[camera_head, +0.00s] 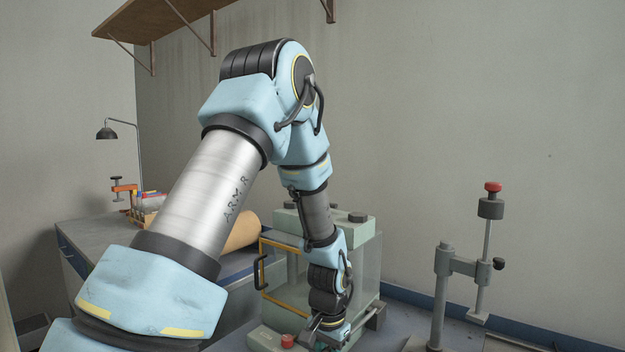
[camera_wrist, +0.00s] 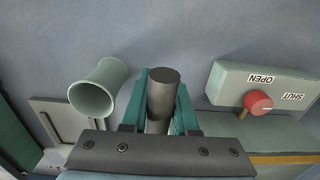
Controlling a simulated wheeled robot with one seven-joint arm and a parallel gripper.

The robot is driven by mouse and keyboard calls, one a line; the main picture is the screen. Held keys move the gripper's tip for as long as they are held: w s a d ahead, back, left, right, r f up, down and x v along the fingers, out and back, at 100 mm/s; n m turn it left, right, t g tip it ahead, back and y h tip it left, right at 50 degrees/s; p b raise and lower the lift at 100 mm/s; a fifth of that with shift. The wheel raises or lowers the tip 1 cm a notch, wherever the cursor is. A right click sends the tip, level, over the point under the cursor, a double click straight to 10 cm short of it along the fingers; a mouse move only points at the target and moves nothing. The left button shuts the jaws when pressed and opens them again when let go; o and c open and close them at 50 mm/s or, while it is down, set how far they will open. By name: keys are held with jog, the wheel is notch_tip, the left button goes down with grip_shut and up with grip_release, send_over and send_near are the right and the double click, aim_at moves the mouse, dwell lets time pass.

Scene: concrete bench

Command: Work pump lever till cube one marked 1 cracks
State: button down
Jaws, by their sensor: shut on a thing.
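My gripper (camera_head: 324,334) is low in front of the pale green press (camera_head: 362,262), its jaws pointing down. In the wrist view my gripper (camera_wrist: 160,104) has its teal fingers shut on the end of a dark round bar (camera_wrist: 163,78), which looks like the pump lever. A red valve knob (camera_wrist: 258,100) sits to the right on a pale green block marked OPEN and SHUT; it also shows in the head view (camera_head: 287,341). A pale green flared tube (camera_wrist: 98,90) stands to the left, apart from the fingers. No cube marked 1 shows; my arm hides much of the press.
An orange-framed guard door (camera_head: 284,300) with a dark handle is on the press front. A post stand (camera_head: 441,295) with a red-topped rod stands at right. A lamp (camera_head: 107,133) and an orange clamp (camera_head: 124,188) are at left. A wall shelf (camera_head: 150,18) hangs above.

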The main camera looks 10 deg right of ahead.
jog(key=r+p, duration=0.3)
jog(key=r, duration=0.1)
jog(key=shift+w+d, duration=0.2)
jog(key=shift+d, duration=0.1)
jog(key=shift+w+d+r+p, duration=0.2)
jog(key=shift+d+r+p, duration=0.05)
jog(key=shift+r+p, duration=0.45)
jog(key=shift+w+d+r+p, duration=0.2)
jog(key=shift+r+p, duration=0.35)
jog(key=shift+r, duration=0.3)
jog(key=shift+w+d+r+p, duration=0.15)
jog(key=shift+d+r+p, duration=0.1)
jog(key=shift+r+p, duration=0.45)
jog(key=shift+f, duration=0.1)
